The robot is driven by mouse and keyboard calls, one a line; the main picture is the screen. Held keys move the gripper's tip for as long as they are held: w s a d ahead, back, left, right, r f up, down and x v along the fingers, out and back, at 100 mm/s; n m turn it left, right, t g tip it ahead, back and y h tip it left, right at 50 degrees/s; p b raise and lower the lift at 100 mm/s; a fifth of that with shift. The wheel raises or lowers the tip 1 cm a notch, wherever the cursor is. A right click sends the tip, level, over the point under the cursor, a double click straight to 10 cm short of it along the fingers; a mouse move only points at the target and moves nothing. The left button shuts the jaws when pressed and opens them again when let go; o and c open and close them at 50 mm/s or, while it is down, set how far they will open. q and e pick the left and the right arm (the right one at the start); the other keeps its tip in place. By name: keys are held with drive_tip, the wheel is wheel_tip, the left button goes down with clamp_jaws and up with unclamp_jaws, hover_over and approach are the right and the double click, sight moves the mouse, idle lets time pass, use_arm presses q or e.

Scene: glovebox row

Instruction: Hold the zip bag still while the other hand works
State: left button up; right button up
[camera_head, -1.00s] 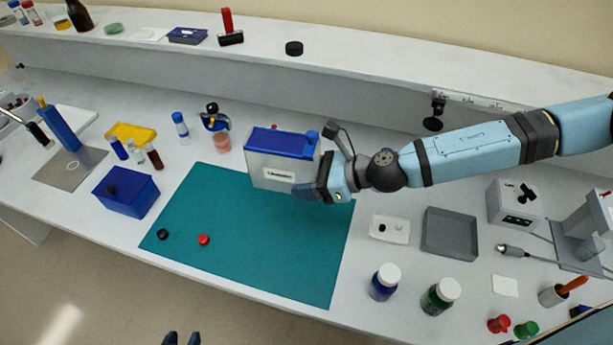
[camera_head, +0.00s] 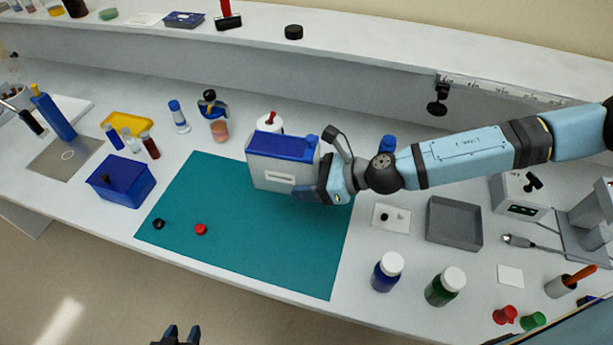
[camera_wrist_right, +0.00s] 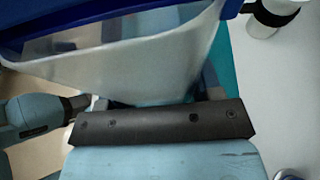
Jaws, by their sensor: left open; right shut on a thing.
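The zip bag (camera_head: 268,171), pale and translucent with a blue top and a small white label, stands upright over the far right part of the teal mat (camera_head: 215,232). My right gripper (camera_head: 318,188) is shut on its right side. In the right wrist view the bag (camera_wrist_right: 150,62) fills the upper left, and its pale side runs down to the dark gripper edge; the fingertips are hidden there. My left gripper (camera_head: 182,335) is open and empty at the bottom edge of the head view, in front of the bench and apart from the bag.
A black cap (camera_head: 158,224) and a red cap (camera_head: 201,229) lie on the mat. A blue box (camera_head: 121,186) stands left of it. Blue (camera_head: 387,272) and green (camera_head: 446,287) white-capped bottles and a grey tray (camera_head: 454,222) are at right. The mat's front is mostly clear.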

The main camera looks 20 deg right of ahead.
sight(307, 220)
drive_tip(key=shift+f+b, duration=2.1)
drive_tip(key=shift+f, duration=1.55)
drive_tip(key=shift+f+b, duration=0.8)
drive_tip(key=shift+f, duration=0.45)
use_arm(q)
drive_tip(key=shift+n, duration=0.3)
drive_tip(key=shift+w+d+f+b, duration=0.15)
drive_tip(key=shift+f+b, duration=0.1)
drive_tip(key=shift+f, duration=1.1)
drive_tip(key=shift+w+d+f+b, duration=0.15)
drive_tip(key=shift+f+b, duration=0.1)
drive_tip(key=shift+f, duration=1.1)
use_arm(e)
drive_tip(key=shift+f, duration=0.85)
use_arm(q)
drive_tip(key=shift+a+f, duration=0.15)
drive_tip(key=shift+f, duration=0.2)
use_arm(e)
drive_tip(key=shift+f, duration=0.35)
use_arm(q)
drive_tip(key=shift+f+b, duration=0.15)
drive_tip(key=shift+b, duration=0.25)
use_arm(e)
drive_tip(key=shift+f, duration=0.5)
